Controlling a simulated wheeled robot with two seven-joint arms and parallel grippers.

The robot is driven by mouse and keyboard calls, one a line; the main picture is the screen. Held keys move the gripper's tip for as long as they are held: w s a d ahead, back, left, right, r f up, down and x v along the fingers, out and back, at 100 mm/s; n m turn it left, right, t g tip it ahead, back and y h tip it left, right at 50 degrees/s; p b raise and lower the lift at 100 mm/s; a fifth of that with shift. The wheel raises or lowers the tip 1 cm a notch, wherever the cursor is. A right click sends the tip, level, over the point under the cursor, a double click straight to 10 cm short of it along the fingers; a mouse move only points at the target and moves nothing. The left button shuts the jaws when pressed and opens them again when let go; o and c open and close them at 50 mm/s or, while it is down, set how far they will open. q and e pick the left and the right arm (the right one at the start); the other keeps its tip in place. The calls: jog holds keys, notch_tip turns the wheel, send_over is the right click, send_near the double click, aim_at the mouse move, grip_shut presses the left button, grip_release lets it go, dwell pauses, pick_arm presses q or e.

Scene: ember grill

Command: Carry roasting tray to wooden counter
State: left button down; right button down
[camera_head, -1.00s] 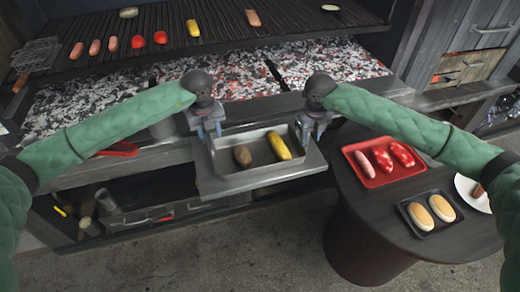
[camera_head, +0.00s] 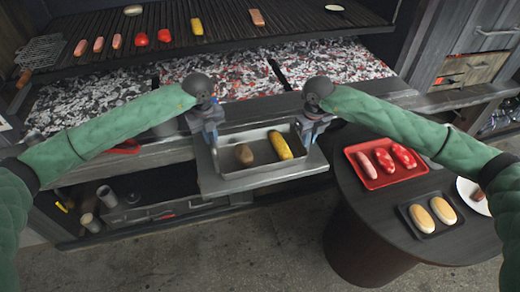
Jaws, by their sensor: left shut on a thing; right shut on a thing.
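The roasting tray (camera_head: 262,180) is a grey metal pan with a brown potato (camera_head: 244,154) and a yellow corn cob (camera_head: 280,145) in it. My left gripper (camera_head: 213,139) is shut on its left side. My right gripper (camera_head: 305,134) is shut on its right side. The tray is held in front of the grill's front ledge, and it looks about level. The fingertips are partly hidden by the gripper bodies. I cannot tell which surface is the wooden counter; a dark round table (camera_head: 360,215) stands at the right.
The round table bears a red tray (camera_head: 372,182) with sausage and red pieces, a black tray (camera_head: 433,232) with two buns, and a white plate (camera_head: 466,188). Behind are glowing coals (camera_head: 235,75) under a grate (camera_head: 290,45) with several foods. Floor (camera_head: 240,250) in front is clear.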

pick_arm(q)
jog(key=shift+r, duration=0.15)
pick_arm(e)
jog(key=shift+r, duration=0.2)
